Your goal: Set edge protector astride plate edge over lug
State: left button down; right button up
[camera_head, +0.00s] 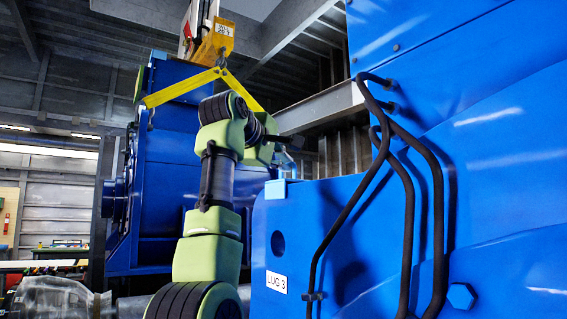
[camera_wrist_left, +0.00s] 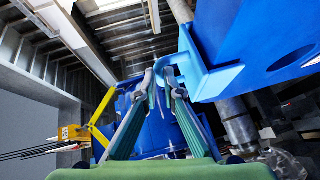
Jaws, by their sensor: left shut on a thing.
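The light-blue edge protector (camera_head: 275,189) is at the top left corner of the blue plate (camera_head: 312,215), which bears the label LUG 3 (camera_head: 276,282) and a round hole. In the left wrist view the protector (camera_wrist_left: 218,80) lies along the edge of the plate (camera_wrist_left: 255,35); I cannot tell whether it is fully seated. My left gripper (camera_head: 286,163) is just above the plate's top edge. My right gripper is not in view.
Black hoses (camera_head: 408,200) run down the large blue housing right of the plate.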

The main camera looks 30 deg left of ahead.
pick_arm(q)
jog(key=shift+f, duration=0.3)
jog(key=c, duration=2.1)
grip_release()
jog(key=shift+s, duration=0.1)
jog(key=v, duration=1.2)
